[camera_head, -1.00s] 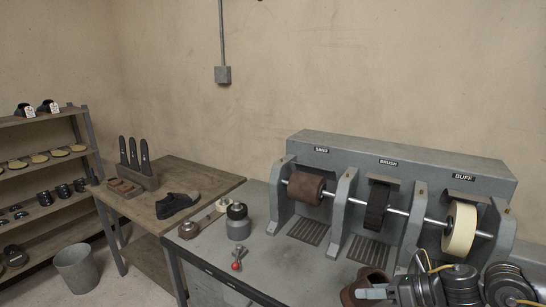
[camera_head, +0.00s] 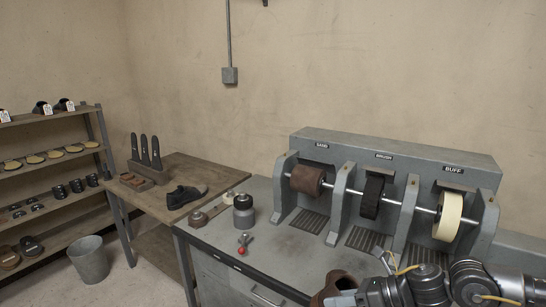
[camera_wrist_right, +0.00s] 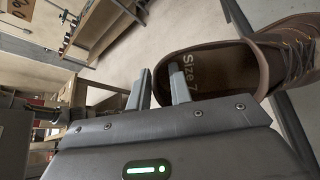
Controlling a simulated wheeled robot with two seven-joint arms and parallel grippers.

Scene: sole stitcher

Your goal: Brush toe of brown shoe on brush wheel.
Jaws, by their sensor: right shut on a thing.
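The brown shoe (camera_head: 334,287) is at the bottom of the head view, in front of the machine bench. In the right wrist view the shoe (camera_wrist_right: 268,60) shows its open collar, laces and an insole marked "Size 7". My right gripper (camera_head: 350,298) is shut on the shoe's collar edge; its two fingers (camera_wrist_right: 160,88) show in the wrist view, one on each side of the rim. The dark brush wheel (camera_head: 372,197) sits in the middle of the machine under the BRUSH label. The shoe is apart from it, in front and to the left. My left gripper is out of view.
The brown sanding wheel (camera_head: 308,180) is left of the brush and the cream buff wheel (camera_head: 447,216) right of it. A grey jar (camera_head: 243,212) and a red-knobbed lever (camera_head: 243,240) are on the bench's left.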

